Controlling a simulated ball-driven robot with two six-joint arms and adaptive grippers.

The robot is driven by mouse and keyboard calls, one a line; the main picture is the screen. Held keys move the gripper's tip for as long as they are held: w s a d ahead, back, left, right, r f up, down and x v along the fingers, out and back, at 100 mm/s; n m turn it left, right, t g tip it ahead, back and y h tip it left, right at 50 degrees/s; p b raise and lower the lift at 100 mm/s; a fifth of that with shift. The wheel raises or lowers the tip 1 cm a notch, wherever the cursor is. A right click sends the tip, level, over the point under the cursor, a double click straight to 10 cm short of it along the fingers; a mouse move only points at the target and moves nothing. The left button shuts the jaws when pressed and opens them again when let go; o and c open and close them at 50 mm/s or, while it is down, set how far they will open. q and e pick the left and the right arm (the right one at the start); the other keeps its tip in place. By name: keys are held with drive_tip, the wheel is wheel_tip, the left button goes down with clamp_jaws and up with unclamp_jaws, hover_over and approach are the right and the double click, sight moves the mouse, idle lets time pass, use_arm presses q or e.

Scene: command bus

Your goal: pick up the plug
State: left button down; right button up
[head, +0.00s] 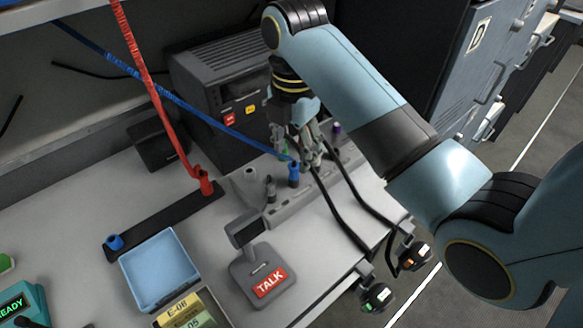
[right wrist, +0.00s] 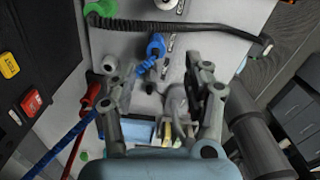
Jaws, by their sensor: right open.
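My right gripper (head: 308,148) is open over the grey sloped panel (head: 240,232), beside a blue plug (head: 293,174). The blue plug stands in the panel with a blue cable rising to the upper left. In the right wrist view the two fingers (right wrist: 158,72) are spread, with the blue plug (right wrist: 156,45) just beyond their tips and a grey piece (right wrist: 177,100) between them, not clearly made out. A red plug (head: 205,185) with a red cable stands on a black strip (head: 165,222). A dark grey plug (head: 270,188) stands left of the blue one. My left gripper is out of view.
A dark box unit (head: 215,85) stands behind the panel. An empty blue tray (head: 160,268) and a TALK pedestal (head: 268,283) are in front. Black cables (head: 350,215) run over the table's right edge. Grey drawers (head: 500,60) stand at the right.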

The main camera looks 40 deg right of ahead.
sight(294, 165)
drive_tip(key=shift+w+f, duration=0.1)
drive_tip(key=shift+f, duration=0.65)
drive_tip(key=f, duration=0.4)
drive_tip(key=shift+w+d+f, duration=0.25)
drive_tip(key=shift+d+f, duration=0.05)
drive_tip(key=shift+d, duration=0.05)
drive_tip(key=shift+f, duration=0.15)
drive_tip(key=shift+c, duration=2)
drive_tip(key=c, duration=0.5)
clamp_jaws()
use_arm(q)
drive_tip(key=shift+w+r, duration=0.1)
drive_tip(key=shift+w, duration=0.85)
